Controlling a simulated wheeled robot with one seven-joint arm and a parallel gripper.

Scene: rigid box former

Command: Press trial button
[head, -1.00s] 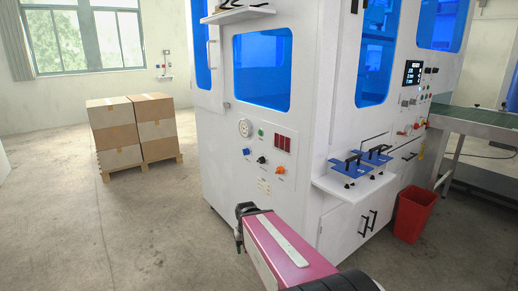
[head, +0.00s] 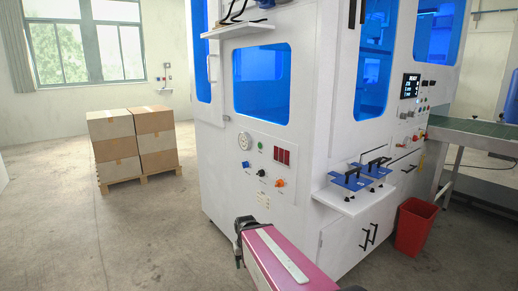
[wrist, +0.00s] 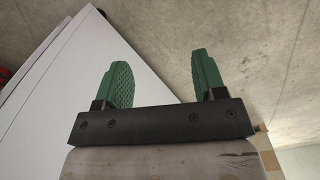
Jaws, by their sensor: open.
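The white box former (head: 225,180) fills the middle of the head view. Its near panel has a green button (head: 261,146), a blue knob (head: 246,165), a black knob (head: 262,173) and an orange knob (head: 279,183). More small controls (head: 424,105) sit beside a dark screen (head: 410,86) on the right face. Labels are too small to read, so I cannot tell which is the trial button. My gripper (wrist: 163,72) is open and empty, with green fingers apart, in the wrist view. There, a white panel edge lies behind the left finger and floor behind the right.
A shelf with blue clamp fixtures (head: 350,181) juts from the machine's front. A red bin (head: 415,228) stands below the conveyor (head: 485,127) at right. Stacked cartons (head: 133,140) stand on a pallet at left.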

